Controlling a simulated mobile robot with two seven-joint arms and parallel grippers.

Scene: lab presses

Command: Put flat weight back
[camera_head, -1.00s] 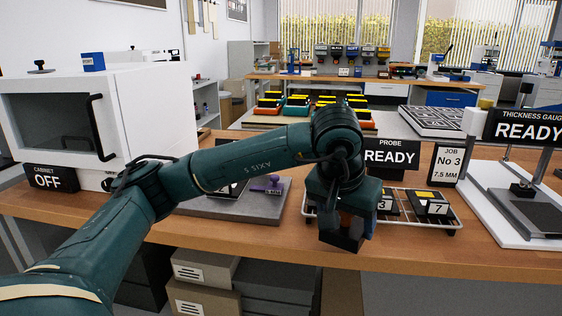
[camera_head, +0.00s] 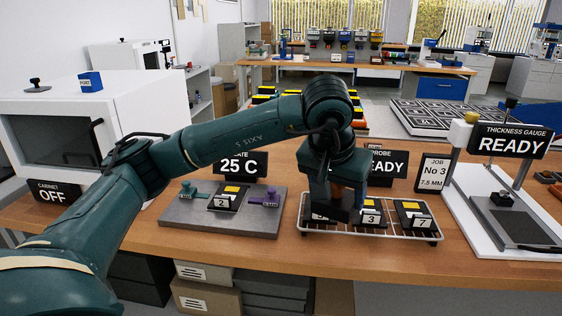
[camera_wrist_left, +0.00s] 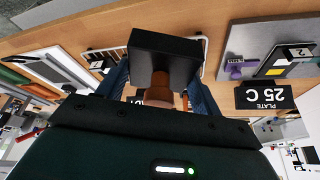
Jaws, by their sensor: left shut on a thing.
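My left gripper (camera_head: 336,190) is shut on the flat weight (camera_head: 338,213), a black block with a brown knob. The left wrist view shows the block's dark face (camera_wrist_left: 165,52) and the knob (camera_wrist_left: 158,92) between the fingers (camera_wrist_left: 159,88). The weight is upright at the left part of a white wire rack (camera_head: 372,234). It partly covers a dark piece there, and I cannot tell whether it touches anything. Black numbered pieces 3 (camera_head: 371,212) and 7 (camera_head: 414,214) sit on the rack to its right. My right gripper is not in view.
Left of the rack, a grey plate (camera_head: 190,220) bears black piece 2 (camera_head: 226,198), a teal clamp (camera_head: 188,190) and a purple clamp (camera_head: 264,198). A white cabinet (camera_head: 130,95) stands at far left. The thickness gauge (camera_head: 512,140) and job sign (camera_head: 432,172) stand right.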

